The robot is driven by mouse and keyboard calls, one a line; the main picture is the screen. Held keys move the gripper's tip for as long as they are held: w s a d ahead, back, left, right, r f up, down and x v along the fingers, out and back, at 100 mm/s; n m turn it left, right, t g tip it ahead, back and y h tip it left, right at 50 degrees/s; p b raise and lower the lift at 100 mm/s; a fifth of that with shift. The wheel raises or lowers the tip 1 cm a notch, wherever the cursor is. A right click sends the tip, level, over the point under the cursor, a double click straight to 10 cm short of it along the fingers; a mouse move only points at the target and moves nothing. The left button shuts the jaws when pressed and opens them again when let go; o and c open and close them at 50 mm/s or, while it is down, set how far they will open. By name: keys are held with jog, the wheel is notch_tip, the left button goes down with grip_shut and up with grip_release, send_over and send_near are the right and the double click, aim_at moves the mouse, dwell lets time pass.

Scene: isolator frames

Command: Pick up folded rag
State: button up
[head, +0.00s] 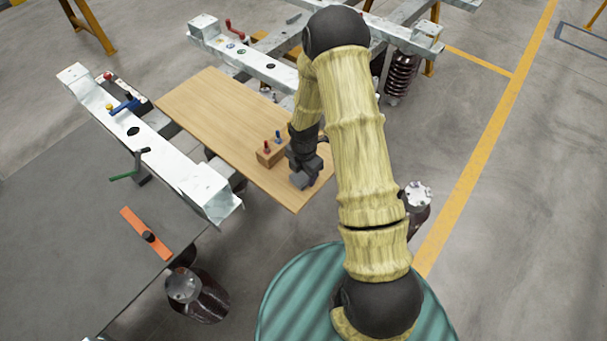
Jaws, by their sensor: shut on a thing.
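My gripper (304,172) is low over the near right end of a wooden board (215,100). Its jaws are shut on a small dark grey thing (299,181), which looks like the folded rag. The rag is largely hidden by the gripper, and I cannot tell whether it touches the board. My arm covers part of the view to the right of the gripper.
A wooden block (263,160) with red- and blue-handled tools stands just left of the gripper. White metal beams (180,165) run beside and behind the board. An orange bar (146,235) lies on the grey surface at left. The board's far left part is bare.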

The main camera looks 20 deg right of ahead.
notch_tip(320, 180, up, 10)
dwell(0.5)
dwell(0.3)
